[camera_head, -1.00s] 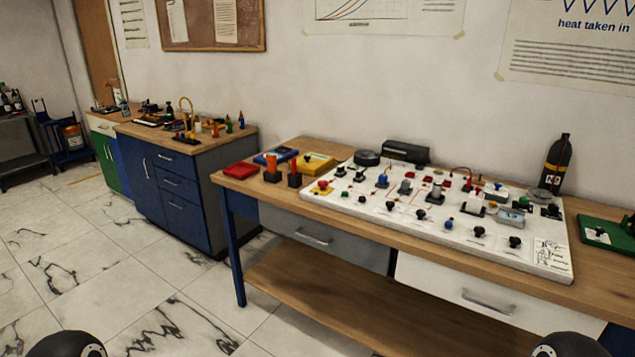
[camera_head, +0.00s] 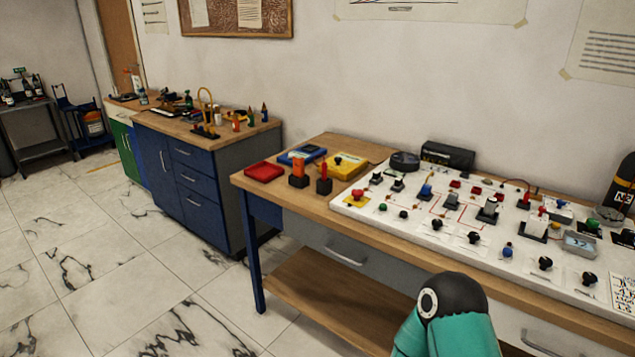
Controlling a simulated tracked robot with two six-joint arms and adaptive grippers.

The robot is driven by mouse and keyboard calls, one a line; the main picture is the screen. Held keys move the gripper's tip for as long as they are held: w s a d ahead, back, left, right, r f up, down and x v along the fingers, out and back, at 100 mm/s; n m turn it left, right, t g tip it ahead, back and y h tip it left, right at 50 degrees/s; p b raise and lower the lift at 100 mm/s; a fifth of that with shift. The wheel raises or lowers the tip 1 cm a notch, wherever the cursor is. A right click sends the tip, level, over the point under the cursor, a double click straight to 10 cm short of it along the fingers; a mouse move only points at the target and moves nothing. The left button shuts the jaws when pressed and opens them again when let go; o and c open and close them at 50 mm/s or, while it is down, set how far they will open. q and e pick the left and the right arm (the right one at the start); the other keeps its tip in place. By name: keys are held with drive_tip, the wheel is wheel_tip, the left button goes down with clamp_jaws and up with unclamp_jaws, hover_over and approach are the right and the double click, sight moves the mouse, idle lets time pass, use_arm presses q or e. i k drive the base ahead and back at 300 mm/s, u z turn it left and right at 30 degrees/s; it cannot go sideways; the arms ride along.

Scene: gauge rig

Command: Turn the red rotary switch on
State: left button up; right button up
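A white panel board (camera_head: 420,226) with several knobs, switches and small parts lies on the wooden workbench. A red knob on a yellow base (camera_head: 356,196) is at its left end. Small red parts (camera_head: 455,184) sit near the board's back edge, and another red part (camera_head: 476,191) is beside them. They are too small to tell which is the red rotary switch or how it is set. Neither of my grippers is in view. A teal and black link of one of my arms rises at the bottom, in front of the bench.
A red tray (camera_head: 264,172), a blue case (camera_head: 302,155), a yellow box (camera_head: 345,167) and two upright red-orange handles lie left of the board. A black device (camera_head: 447,155) stands behind it, a dark cylinder (camera_head: 625,185) at right. Floor at left is clear.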

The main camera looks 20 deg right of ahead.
sight(356, 192)
drive_tip(key=z, duration=0.05)
drive_tip(key=i, duration=0.95)
drive_tip(key=z, duration=0.75)
